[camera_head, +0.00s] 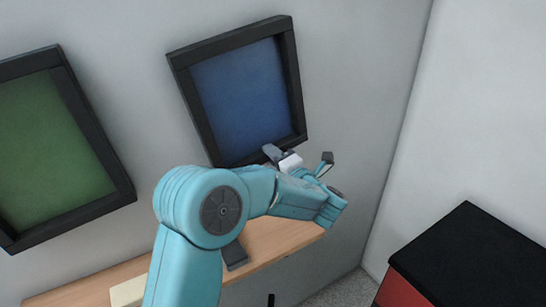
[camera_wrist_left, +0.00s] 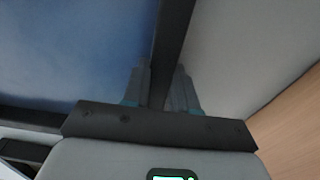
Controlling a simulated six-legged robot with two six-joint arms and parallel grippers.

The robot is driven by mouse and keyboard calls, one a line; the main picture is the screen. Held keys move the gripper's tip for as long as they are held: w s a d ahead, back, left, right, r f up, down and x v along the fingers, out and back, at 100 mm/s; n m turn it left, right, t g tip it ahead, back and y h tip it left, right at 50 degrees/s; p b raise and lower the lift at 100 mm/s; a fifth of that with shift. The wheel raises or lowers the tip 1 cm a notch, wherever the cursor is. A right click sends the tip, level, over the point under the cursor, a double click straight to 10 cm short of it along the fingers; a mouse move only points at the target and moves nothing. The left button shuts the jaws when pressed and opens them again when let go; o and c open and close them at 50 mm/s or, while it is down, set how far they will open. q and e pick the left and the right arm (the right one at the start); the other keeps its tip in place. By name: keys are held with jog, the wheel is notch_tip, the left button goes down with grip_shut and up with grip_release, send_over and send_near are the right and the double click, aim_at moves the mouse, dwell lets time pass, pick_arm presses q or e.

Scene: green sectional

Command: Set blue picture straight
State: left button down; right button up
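The blue picture (camera_head: 238,95) hangs on the grey wall in a black frame. In the head view it is tilted, its right side higher than the shelf line below suggests. My left gripper (camera_head: 297,153) is at the frame's lower right corner. In the left wrist view the frame's side bar (camera_wrist_left: 168,40) runs between the two fingers (camera_wrist_left: 162,88), which lie close along both sides of it. The blue canvas (camera_wrist_left: 70,55) shows left of the bar. My right gripper is not in view.
A green picture (camera_head: 45,150) in a black frame hangs on the left. A wooden shelf (camera_head: 265,245) runs below the pictures, partly behind my arm. A black-topped red cabinet (camera_head: 480,262) stands at the lower right. The wall right of the blue picture is bare up to the corner.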

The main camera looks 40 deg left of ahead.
pick_arm(q)
jog(key=s+b, duration=0.1)
jog(key=s, duration=0.1)
jog(key=s+a+m+b, duration=0.1)
jog(key=s+f+m, duration=0.1)
jog(key=s, duration=0.1)
jog(key=shift+s+a+b, duration=0.3)
jog(key=shift+b, duration=0.1)
jog(key=c, duration=0.9)
grip_release()
jog(key=b+v, duration=0.2)
jog(key=v, duration=1.4)
jog(key=shift+d+r, duration=0.1)
jog(key=shift+d, duration=0.05)
jog(key=shift+m, duration=0.3)
